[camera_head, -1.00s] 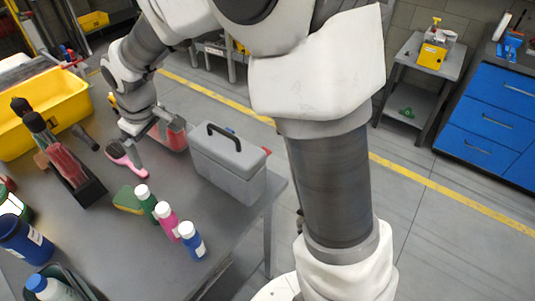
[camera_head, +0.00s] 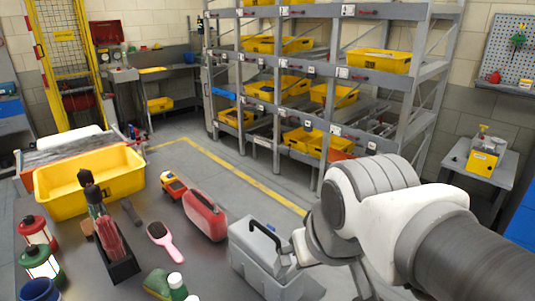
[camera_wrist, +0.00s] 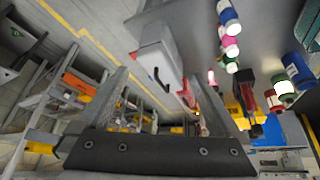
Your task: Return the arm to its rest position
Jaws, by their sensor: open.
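My gripper (camera_wrist: 160,82) shows in the wrist view with its two grey fingers spread apart. Nothing is held between them. In the head view my arm (camera_head: 385,210) reaches in from the lower right, its white links folded beside the grey toolbox (camera_head: 262,255).
Shelving with yellow bins (camera_head: 376,61) stands behind. Open floor lies between.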

